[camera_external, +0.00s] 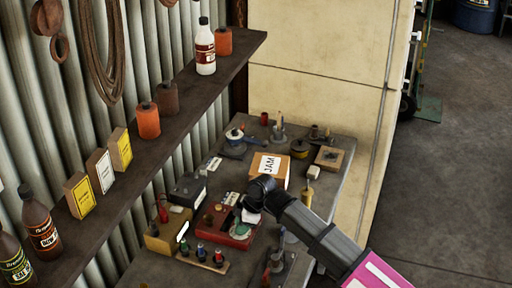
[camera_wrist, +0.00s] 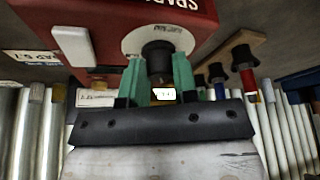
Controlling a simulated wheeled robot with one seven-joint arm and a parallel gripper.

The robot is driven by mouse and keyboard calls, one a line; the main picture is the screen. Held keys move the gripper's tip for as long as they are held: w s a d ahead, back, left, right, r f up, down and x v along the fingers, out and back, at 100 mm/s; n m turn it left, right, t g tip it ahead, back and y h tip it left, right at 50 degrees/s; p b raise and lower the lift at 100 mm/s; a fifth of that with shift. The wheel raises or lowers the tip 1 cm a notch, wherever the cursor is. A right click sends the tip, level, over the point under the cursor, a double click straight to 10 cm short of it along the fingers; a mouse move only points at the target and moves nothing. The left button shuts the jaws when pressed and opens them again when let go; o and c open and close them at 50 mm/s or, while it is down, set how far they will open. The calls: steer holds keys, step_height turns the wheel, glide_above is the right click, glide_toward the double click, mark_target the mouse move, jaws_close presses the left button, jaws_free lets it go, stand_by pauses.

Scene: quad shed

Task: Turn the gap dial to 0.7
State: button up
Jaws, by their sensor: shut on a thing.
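The red box (camera_wrist: 100,25) with white lettering, partly legible as "SPAR", fills the top of the wrist view. Its round white dial face (camera_wrist: 183,37) carries a black knob (camera_wrist: 158,52). My gripper (camera_wrist: 160,76) has its two green fingers on either side of the knob, shut on it. The dial's setting and pointer cannot be read; the gripper covers part of the face. In the external view the red box (camera_external: 238,238) sits on the workbench, and my gripper (camera_external: 250,207) is over its right part, hiding the knob.
Several coloured posts on a wooden strip (camera_external: 204,262) stand in front of the red box. A yellow box (camera_external: 162,240) and a dark box (camera_external: 187,191) are to its left. A cardboard box marked JAM (camera_external: 270,169) stands behind. A shelf (camera_external: 190,95) runs along the left wall.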

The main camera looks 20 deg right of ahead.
stand_by(0.3)
steer(key=o, duration=0.9)
steer(key=shift+r, duration=0.1)
steer(key=v, duration=1)
steer(key=shift+s+d+r, duration=0.1)
steer(key=shift+r, duration=0.15)
